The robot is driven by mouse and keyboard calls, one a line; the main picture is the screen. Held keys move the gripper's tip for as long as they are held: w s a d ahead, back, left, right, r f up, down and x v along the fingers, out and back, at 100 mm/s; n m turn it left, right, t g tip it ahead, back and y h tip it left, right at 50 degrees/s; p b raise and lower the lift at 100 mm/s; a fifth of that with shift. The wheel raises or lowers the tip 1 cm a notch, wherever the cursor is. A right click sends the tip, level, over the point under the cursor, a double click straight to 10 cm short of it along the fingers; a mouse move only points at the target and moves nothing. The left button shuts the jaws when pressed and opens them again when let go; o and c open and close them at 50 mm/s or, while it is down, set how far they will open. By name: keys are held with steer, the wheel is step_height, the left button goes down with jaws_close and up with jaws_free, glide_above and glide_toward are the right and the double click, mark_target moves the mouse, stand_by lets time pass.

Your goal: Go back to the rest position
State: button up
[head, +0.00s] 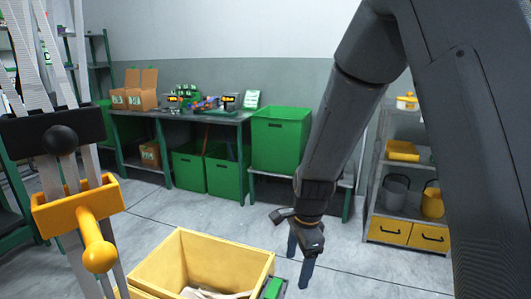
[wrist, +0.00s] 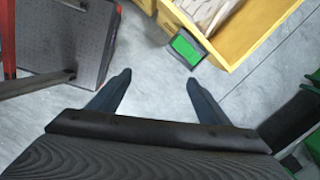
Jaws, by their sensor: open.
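My gripper (head: 302,258) hangs down at the right of the yellow bin (head: 215,262) in the head view, above the grey floor. In the wrist view my gripper (wrist: 158,92) has its two dark fingers spread wide apart with only bare floor between them. It is open and empty. The yellow bin (wrist: 262,32) also shows at the top right of the wrist view, with pale material inside. A small green-faced block (head: 272,288) sits beside the bin, and it shows in the wrist view (wrist: 186,47) too.
At left stands a webbing frame with pale straps (head: 25,60) and a yellow handle (head: 97,250). Green bins (head: 280,140) and a workbench (head: 145,115) line the back. A shelf (head: 410,215) with yellow drawers is at right. A dark platform (wrist: 75,40) lies left in the wrist view.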

steer(key=s+d+r+n+p, duration=0.2)
steer(key=s+d+r+n, duration=0.3)
steer(key=s+r+n, duration=0.1)
steer(key=s+d+r+n+h+p, duration=0.1)
steer(key=s+d+r+n+p, duration=0.1)
steer(key=s+d+r+n, duration=0.3)
steer(key=s+r+n, duration=0.2)
steer(key=s+n, duration=0.2)
steer(key=s, duration=0.2)
steer(key=shift+d+r+p, duration=0.2)
steer(key=shift+d+p, duration=0.1)
steer(key=shift+p, duration=0.05)
